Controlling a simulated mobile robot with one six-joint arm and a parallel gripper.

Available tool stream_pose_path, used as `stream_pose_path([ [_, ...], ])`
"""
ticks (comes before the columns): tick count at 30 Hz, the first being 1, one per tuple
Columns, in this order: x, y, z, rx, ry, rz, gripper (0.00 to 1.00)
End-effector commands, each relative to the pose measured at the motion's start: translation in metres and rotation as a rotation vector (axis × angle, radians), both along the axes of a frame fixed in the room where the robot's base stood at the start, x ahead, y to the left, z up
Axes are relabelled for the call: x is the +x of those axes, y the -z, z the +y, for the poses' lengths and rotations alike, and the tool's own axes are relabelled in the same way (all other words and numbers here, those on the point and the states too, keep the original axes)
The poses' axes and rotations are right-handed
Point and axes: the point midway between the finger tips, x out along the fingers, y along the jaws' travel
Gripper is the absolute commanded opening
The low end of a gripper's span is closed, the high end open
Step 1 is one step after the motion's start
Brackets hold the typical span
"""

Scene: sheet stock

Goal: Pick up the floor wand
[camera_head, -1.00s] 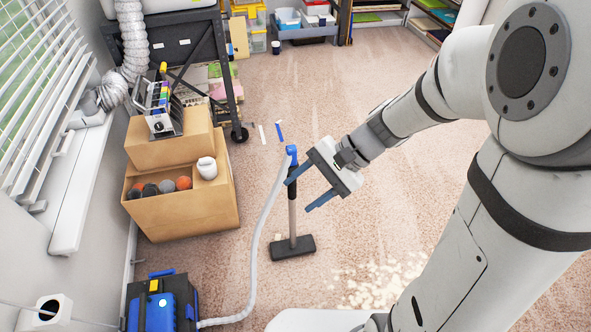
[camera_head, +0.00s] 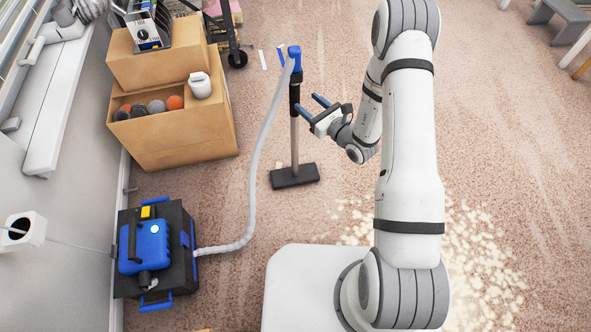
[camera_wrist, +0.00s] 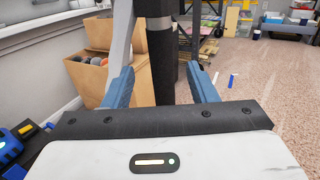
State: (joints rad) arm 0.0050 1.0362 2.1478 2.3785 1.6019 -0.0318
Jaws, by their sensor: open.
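The floor wand (camera_head: 295,141) stands upright on the carpet. It has a blue top, a black grip section, a thin pole and a flat black floor head (camera_head: 295,176). A pale hose (camera_head: 258,150) runs from its top to the blue and black vacuum (camera_head: 152,245) at the lower left. My gripper (camera_head: 305,101) is open at the height of the black grip section. In the wrist view, the wand (camera_wrist: 162,62) shows between the two blue fingers of my gripper (camera_wrist: 160,67), with space on both sides. I cannot tell how deep it sits between them.
A dark wheeled cart (camera_head: 226,35) is behind. Pale debris (camera_head: 480,250) lies on the carpet at the right.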

Motion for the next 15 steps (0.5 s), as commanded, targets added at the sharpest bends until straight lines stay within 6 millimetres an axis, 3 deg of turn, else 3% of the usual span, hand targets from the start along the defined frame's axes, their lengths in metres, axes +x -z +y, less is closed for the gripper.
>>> stream_pose_path([
  [15, 0.041, 0.0, 0.037, 0.002, 0.006, -0.002, 0.52],
])
